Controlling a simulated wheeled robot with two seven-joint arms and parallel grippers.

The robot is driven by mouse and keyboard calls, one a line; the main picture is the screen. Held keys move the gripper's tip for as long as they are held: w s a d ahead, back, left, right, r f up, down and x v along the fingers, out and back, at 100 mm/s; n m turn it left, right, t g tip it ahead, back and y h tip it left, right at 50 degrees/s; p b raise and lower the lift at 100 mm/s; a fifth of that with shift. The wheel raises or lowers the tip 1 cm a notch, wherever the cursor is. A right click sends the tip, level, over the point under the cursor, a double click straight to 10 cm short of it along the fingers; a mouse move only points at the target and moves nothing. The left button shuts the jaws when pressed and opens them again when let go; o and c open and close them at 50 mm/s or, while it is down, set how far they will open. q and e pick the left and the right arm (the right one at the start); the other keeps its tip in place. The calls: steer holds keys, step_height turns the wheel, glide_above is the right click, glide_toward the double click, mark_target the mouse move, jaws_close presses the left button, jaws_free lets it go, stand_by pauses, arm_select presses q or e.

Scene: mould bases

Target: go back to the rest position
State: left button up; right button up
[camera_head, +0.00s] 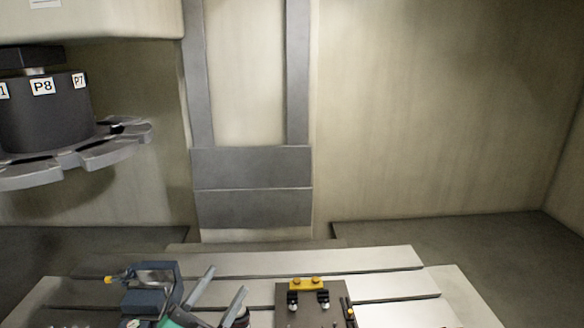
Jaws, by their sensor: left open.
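My left gripper (226,280) is at the bottom of the view, left of centre. Its two grey fingers point up and to the right, spread apart with nothing between them. Part of its wrist, with a green patch, is cut off by the lower edge. A dark blue block-like fixture (150,298) with a yellow-tipped pin stands on the slotted table just left of the fingers. A dark plate (290,314) lies to the right of the fingers, apart from them. My right gripper is not in view.
The pale slotted table (390,260) fills the lower middle. A yellow piece (308,284) with small black parts sits at the plate's back edge. A dark tool carousel (45,115) labelled P8 and P7 hangs at upper left. The table's right side is clear.

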arm_select(q)
steer(key=s+a+f+n+g+y, duration=0.2)
steer(key=a+f+n+g+y, duration=0.1)
steer(key=a+f+n+y, duration=0.4)
steer(key=s+a+f+n+g+y, duration=0.15)
steer(key=a+f+n+y, duration=0.25)
steer(key=f+n+y, duration=0.45)
steer(key=s+f+m+g+h, duration=0.1)
steer(key=s+f+g+h, duration=0.2)
steer(key=s+f+g, duration=1.35)
step_height(320, 180, down, 30)
steer(key=s+t, duration=0.3)
steer(key=s+a+f+g, duration=0.1)
steer(key=s+a+f, duration=0.2)
steer(key=s+f, duration=1.6)
steer(key=shift+f+m, duration=0.2)
steer(key=shift+m, duration=0.15)
